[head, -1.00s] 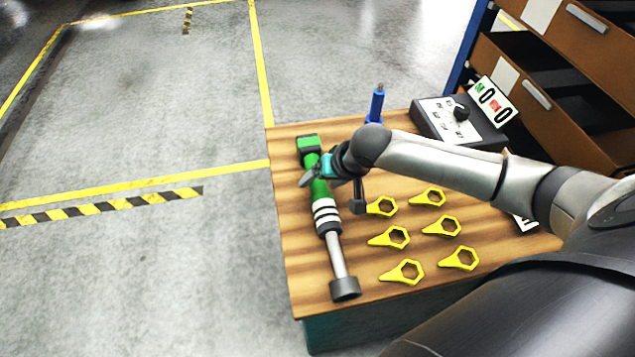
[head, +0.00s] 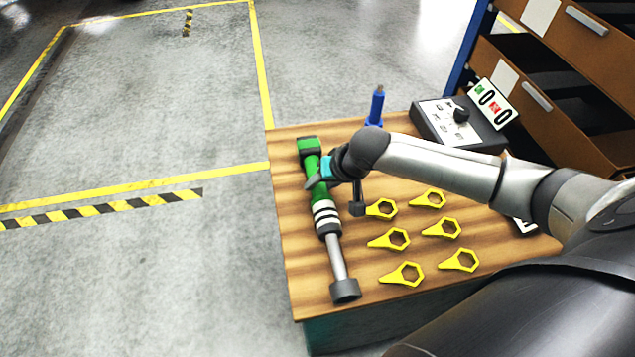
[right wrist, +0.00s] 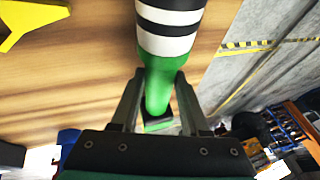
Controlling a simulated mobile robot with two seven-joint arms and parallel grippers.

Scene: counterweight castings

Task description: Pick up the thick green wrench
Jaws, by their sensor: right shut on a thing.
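The thick green wrench (head: 328,205) lies along the left side of the wooden table, with a green and black end at the back, black and white bands, a grey shaft and a dark socket at the front. My right gripper (head: 318,177) is shut on its green part, behind the bands. In the right wrist view the green wrench (right wrist: 163,70) passes between the two fingers of the right gripper (right wrist: 158,98). The wrench appears to rest on the table still. My left gripper is not in view.
Several yellow hexagonal tags (head: 408,273) lie on the wooden table (head: 305,262) right of the wrench. A blue upright tool (head: 376,106) and a grey control box with a dial (head: 436,120) stand at the back. Brown shelf bins (head: 560,60) are at the right.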

